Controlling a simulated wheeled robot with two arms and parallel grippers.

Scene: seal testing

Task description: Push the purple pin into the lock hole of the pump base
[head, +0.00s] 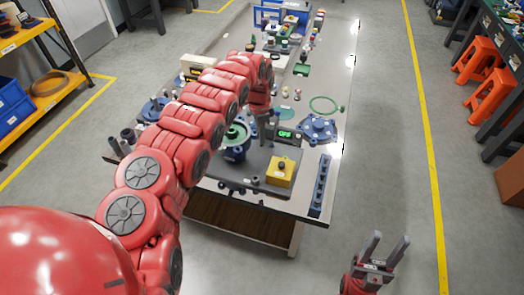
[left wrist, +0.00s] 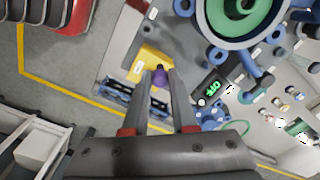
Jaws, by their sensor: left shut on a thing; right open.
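The purple pin (left wrist: 160,76) shows in the left wrist view between the fingertips of my left gripper (left wrist: 160,72), which is shut on it. In the head view my left gripper (head: 267,135) points down over the table beside the pump base, and the pin cannot be made out there. The pump base (head: 234,152), a dark blue body with a green ring, stands on a dark plate; it shows at the top of the left wrist view (left wrist: 216,30). I cannot make out the lock hole. My right gripper (head: 384,252) is open and empty, off the table at lower right.
A blue flanged part (head: 318,128) and a long blue rack (head: 320,186) lie to the right.

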